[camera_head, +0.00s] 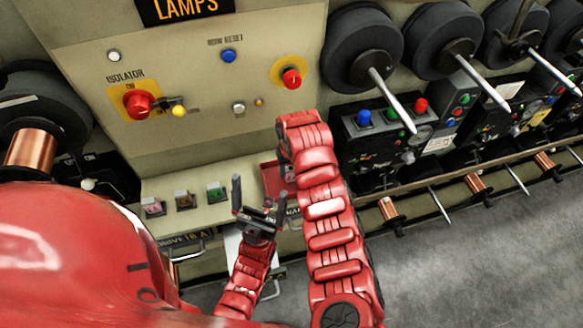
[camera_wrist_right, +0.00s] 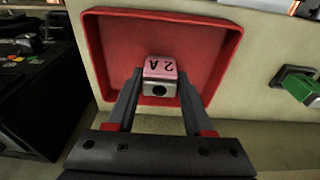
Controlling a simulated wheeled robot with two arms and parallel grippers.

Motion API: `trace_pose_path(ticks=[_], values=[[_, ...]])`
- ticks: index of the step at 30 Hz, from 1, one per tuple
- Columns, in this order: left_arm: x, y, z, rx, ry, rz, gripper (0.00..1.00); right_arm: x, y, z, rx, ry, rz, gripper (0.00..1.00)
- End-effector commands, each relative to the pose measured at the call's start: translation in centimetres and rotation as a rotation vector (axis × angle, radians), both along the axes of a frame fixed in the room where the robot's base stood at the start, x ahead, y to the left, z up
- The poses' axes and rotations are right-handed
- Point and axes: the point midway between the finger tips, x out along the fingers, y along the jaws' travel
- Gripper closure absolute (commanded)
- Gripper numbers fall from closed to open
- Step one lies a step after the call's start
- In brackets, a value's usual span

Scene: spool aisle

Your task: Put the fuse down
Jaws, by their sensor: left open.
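A pink fuse (camera_wrist_right: 160,78) marked 2 A with a dark round end sits between the fingertips of my right gripper (camera_wrist_right: 160,85) in the right wrist view. The fingers look closed against its sides. Behind it is a red tray (camera_wrist_right: 225,45) with raised walls; I cannot tell whether the fuse touches its floor. In the head view the red tray (camera_head: 268,178) shows beside my right arm, which hides most of it and my right gripper. My left gripper (camera_head: 259,197) is open and empty, just left of and in front of the tray.
Pink, brown and green blocks (camera_head: 185,200) stand on the panel ledge left of the tray. An isolator knob (camera_head: 138,104) and a red knob (camera_head: 291,78) are on the panel above. Spools and control boxes (camera_head: 385,135) line the right. The grey floor (camera_head: 480,260) is clear.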

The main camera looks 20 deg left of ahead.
Motion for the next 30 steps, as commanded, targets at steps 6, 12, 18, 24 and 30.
trace_pose_path(ticks=[6, 12, 18, 24, 30], values=[[0.0, 0.0, 0.0, 0.0, 0.0, 0.0, 0.04, 0.0, 0.0, 0.1, 0.0, 0.0, 0.0, 0.2], [0.0, 0.0, 0.1, 0.0, 0.0, 0.0, 0.04, 0.0, 0.0, 0.1, 0.001, -0.001, 0.0, 0.2], [0.0, 0.0, 1.7, 0.0, 0.0, 0.0, 0.04, 0.0, -0.1, 2.6, 0.003, -0.008, 0.0, 0.2], [0.0, 0.0, 3.8, 0.0, 0.0, 0.0, 0.04, -0.5, -0.5, 7.1, 0.003, -0.008, 0.0, 0.2], [0.0, 0.0, 5.0, 0.0, 0.0, 0.0, 0.04, -1.1, -0.9, 10.8, 0.002, -0.002, -0.001, 0.2]])
